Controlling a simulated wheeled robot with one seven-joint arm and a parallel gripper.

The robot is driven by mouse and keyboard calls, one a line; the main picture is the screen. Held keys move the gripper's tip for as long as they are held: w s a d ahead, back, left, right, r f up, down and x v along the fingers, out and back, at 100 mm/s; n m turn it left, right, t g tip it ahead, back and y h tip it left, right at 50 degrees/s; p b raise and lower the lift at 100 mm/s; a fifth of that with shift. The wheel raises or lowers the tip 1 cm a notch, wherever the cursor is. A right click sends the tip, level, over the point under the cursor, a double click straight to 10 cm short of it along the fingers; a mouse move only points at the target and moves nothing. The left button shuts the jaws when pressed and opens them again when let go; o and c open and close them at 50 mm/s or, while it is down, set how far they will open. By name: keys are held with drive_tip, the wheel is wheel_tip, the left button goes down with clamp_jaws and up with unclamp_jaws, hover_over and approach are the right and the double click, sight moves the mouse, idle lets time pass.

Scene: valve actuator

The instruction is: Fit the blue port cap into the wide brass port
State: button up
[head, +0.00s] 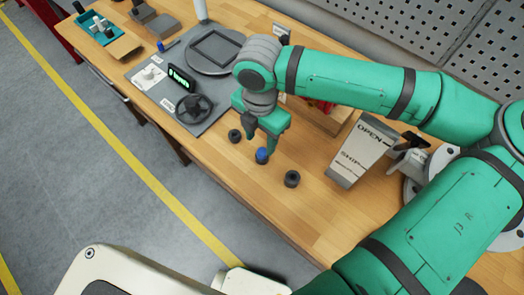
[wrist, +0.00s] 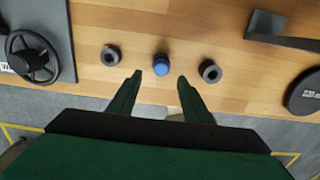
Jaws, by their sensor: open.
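The blue port cap (head: 262,156) stands on the wooden table between two dark ring-shaped parts. It also shows in the wrist view (wrist: 161,66). My gripper (head: 258,143) points down over the cap, and its fingers are spread. In the wrist view my gripper (wrist: 159,77) has a fingertip to each side of the cap in the picture, with clear gaps. I cannot tell how high the tips are above the table. The wide brass port cannot be made out in either view.
Dark rings stand to the left (head: 235,135) and right (head: 292,179) of the cap. A grey mat (head: 212,117) with a handwheel (head: 194,108) lies to the left. An OPEN/SHUT sign (head: 360,150) stands to the right. The table's front edge is near the cap.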

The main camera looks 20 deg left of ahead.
sight(262, 151)
drive_tip(key=shift+w+d+f, duration=0.15)
drive_tip(key=shift+f, duration=2.6)
drive_tip(key=c, duration=1.1)
